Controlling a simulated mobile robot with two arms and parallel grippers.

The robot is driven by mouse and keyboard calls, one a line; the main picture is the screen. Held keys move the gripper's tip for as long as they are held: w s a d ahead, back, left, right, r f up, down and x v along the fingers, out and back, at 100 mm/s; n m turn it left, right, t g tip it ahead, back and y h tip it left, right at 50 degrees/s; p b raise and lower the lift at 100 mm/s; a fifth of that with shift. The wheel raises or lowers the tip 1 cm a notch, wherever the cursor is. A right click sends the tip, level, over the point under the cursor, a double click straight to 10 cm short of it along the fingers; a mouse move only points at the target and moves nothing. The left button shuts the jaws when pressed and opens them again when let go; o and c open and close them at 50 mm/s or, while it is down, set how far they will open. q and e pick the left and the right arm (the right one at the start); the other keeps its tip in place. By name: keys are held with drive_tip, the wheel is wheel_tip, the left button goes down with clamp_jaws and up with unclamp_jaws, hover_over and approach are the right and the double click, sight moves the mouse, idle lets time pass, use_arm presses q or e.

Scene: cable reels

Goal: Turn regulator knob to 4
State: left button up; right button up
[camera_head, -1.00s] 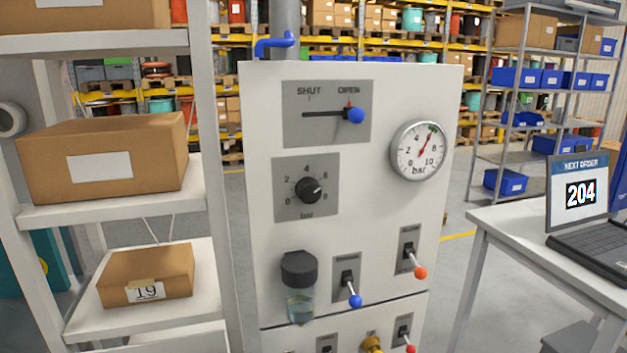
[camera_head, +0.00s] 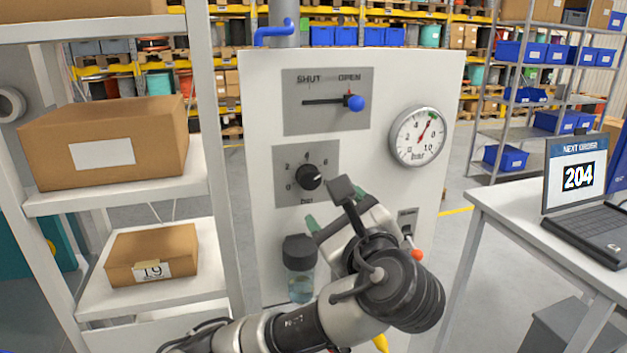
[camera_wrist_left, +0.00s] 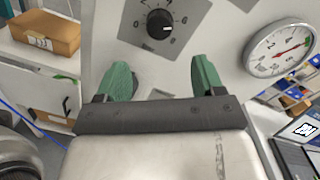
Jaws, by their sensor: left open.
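The black regulator knob (camera_head: 309,177) sits on a grey plate with a 0-to-8 bar scale on the white panel. Its white mark points right, between 6 and 8. It also shows at the top of the left wrist view (camera_wrist_left: 160,24), where the mark also lies between 6 and 8. My left gripper (camera_head: 336,209) is in front of the panel, below and right of the knob, apart from it. Its green fingers (camera_wrist_left: 162,76) are spread and empty. The round pressure gauge (camera_head: 417,136) is up and right of the knob, its needle pointing up and right. My right gripper is not in view.
A blue-tipped lever (camera_head: 355,103) above the knob stands at OPEN. A clear bowl with a black cap (camera_head: 299,268) projects below the knob. A red-tipped switch (camera_head: 416,254) is partly behind my arm. A shelf with boxes (camera_head: 110,203) stands left; a laptop table is right.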

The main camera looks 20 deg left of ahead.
sight(312, 182)
use_arm(q)
drive_tip(key=p+x, duration=0.3)
drive_tip(key=x, duration=0.6)
drive_tip(key=shift+w+a+r, duration=0.1)
drive_tip(key=shift+w+a, duration=0.4)
drive_tip(key=shift+w, duration=0.1)
drive_tip(key=c, duration=0.9)
